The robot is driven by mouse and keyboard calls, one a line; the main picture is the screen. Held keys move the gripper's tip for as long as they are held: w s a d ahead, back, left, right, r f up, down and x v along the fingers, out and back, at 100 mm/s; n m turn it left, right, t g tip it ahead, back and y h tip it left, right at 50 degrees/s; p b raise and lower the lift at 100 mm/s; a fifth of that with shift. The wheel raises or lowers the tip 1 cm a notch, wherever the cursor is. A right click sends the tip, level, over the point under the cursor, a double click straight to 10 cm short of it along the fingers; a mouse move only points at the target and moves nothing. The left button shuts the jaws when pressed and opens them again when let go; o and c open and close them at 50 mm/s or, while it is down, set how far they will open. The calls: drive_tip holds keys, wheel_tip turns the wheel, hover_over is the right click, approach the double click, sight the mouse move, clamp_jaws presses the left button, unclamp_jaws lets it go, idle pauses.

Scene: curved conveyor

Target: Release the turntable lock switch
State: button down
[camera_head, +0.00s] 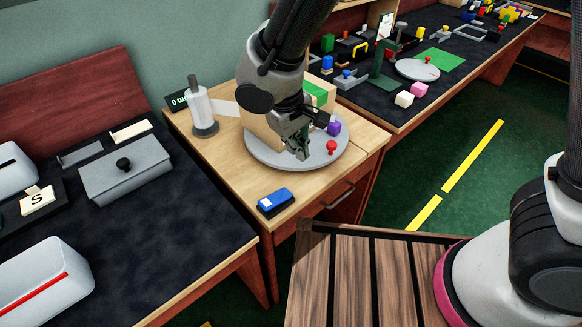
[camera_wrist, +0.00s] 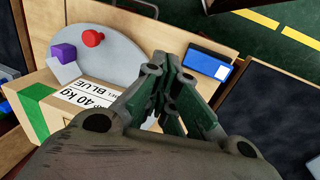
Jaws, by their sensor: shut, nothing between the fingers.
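The turntable (camera_head: 263,156) is a round light-grey disc on the wooden cabinet top. It also shows in the wrist view (camera_wrist: 118,50). A red knob (camera_head: 331,147) stands near its edge. A blue switch box with a white patch (camera_head: 275,203) lies on the wood near the front edge; the wrist view shows it at upper right (camera_wrist: 208,62). My gripper (camera_head: 300,150) is over the turntable, apart from the blue switch box. Its fingers (camera_wrist: 169,80) are together and empty. My arm hides part of the turntable.
A cardboard box with green tape (camera_wrist: 47,118) stands on the turntable beside my gripper, with a purple block (camera_head: 334,128) near it. A white cylinder on a dark base (camera_head: 201,108) stands at the left. Dark workbenches flank the cabinet. The wood around the blue box is clear.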

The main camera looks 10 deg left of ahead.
drive_tip(key=shift+w+d+r, duration=0.15)
drive_tip(key=shift+w+r, duration=0.05)
drive_tip(key=shift+r, duration=0.95)
drive_tip(key=shift+w+d+r, duration=0.15)
drive_tip(key=shift+r, duration=0.95)
